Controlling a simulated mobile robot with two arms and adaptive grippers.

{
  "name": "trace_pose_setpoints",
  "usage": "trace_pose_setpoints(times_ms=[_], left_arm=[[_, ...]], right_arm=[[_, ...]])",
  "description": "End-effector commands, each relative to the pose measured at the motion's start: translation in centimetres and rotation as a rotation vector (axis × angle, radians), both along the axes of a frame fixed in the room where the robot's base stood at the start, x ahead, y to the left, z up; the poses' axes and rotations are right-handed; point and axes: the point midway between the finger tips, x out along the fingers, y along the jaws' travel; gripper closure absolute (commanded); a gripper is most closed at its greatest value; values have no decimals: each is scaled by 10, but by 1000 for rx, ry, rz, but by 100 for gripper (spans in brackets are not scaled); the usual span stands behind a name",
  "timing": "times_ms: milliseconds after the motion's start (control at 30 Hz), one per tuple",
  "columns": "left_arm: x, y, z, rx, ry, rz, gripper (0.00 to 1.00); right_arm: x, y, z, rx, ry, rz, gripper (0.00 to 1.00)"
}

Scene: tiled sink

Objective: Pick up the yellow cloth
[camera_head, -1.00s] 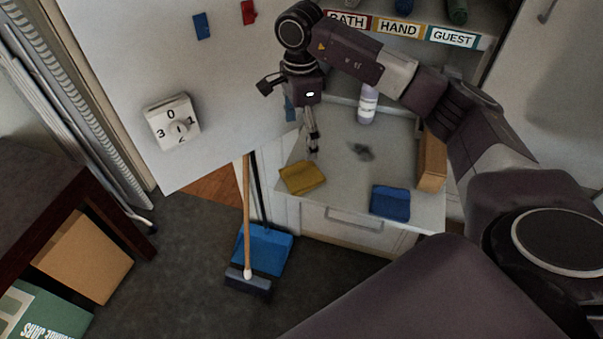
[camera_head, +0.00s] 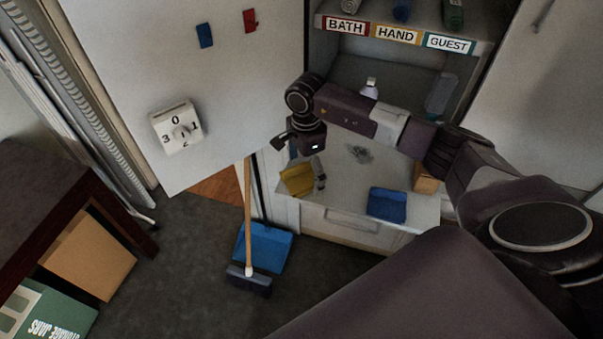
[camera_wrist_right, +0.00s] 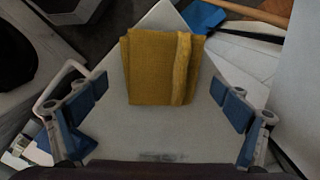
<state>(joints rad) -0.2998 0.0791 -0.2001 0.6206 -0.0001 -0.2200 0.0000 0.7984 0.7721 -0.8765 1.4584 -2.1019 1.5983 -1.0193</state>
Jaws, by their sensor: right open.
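The yellow cloth (camera_head: 297,180) lies folded on the front left of the pale counter (camera_head: 345,190) in the head view. In the right wrist view the cloth (camera_wrist_right: 160,66) lies flat ahead of the jaws, with a thicker fold along its right side. My right gripper (camera_head: 319,178) is open above the cloth's right side, pointing down. In the wrist view my right gripper (camera_wrist_right: 165,107) has its blue-padded fingers spread wide, with nothing between the tips but counter and the cloth's near edge. My left gripper does not show.
A blue folded cloth (camera_head: 387,204) lies to the right on the counter. A bottle (camera_head: 370,88) stands behind my arm. A broom (camera_head: 248,220) and blue dustpan (camera_head: 264,246) stand below the counter.

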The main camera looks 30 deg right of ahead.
Motion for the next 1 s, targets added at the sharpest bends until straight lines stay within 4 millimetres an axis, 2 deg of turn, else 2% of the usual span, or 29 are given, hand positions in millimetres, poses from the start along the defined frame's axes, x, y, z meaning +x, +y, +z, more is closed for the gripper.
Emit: trace_pose_setpoints(times_ms=[200,467,567,833,1000], left_arm=[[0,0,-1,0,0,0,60],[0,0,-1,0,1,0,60],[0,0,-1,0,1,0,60],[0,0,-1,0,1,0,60],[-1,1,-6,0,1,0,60]], right_arm=[[0,0,-1,0,0,0,9],[0,0,0,0,0,-1,37],[0,0,0,0,0,-1,41],[0,0,1,0,0,-1,41],[2,-1,14,0,-3,-2,41]])
